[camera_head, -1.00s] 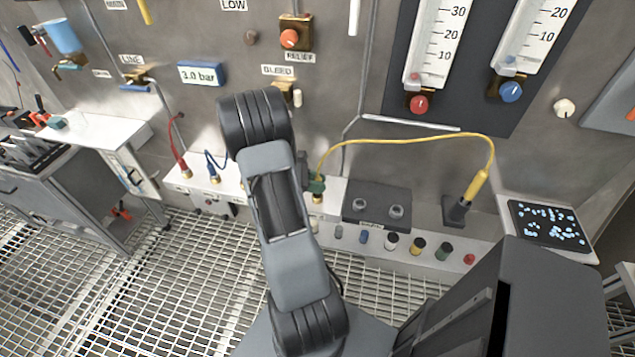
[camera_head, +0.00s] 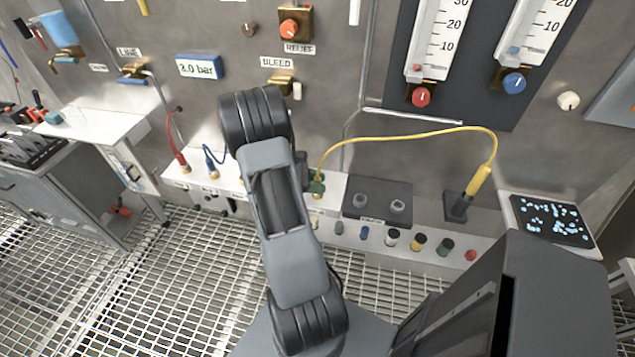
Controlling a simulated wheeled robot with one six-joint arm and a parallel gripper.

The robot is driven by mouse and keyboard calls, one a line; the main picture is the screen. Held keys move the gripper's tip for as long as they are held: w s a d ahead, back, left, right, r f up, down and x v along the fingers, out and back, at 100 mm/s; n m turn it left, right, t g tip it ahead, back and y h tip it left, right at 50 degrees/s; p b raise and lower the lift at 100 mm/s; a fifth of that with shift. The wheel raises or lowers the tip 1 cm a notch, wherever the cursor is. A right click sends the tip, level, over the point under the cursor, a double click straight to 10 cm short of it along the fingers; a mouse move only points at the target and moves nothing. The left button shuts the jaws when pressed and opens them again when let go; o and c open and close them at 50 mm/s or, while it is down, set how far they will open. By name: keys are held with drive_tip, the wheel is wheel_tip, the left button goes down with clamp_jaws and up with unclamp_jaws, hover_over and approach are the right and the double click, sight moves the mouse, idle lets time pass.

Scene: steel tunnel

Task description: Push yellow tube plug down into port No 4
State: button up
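The yellow tube (camera_head: 405,137) arches from a yellow wand (camera_head: 479,181) in a dark holder (camera_head: 457,206) on the right to a green fitting (camera_head: 316,187) on the white ledge (camera_head: 333,185). The tube's left end meets this fitting just right of my arm. A brass piece shows below the fitting. I cannot tell how deep the plug sits, and no port number is readable. My arm covers the middle of the ledge. My gripper is mostly behind it; a dark part (camera_head: 302,172) beside the fitting may belong to it. Its fingers cannot be made out.
A red tube (camera_head: 181,158) and a blue tube (camera_head: 210,160) end in brass ports left of my arm. A dark block (camera_head: 376,203) with two round sockets stands right of the fitting. Several coloured caps line the lower shelf (camera_head: 405,245). A dark tablet (camera_head: 552,220) lies far right.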

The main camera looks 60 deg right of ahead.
drive_tip(key=o, duration=0.3)
drive_tip(key=shift+o, duration=0.2)
drive_tip(key=v, duration=1.4)
drive_tip(key=shift+b, duration=0.3)
drive_tip(key=shift+s, duration=0.1)
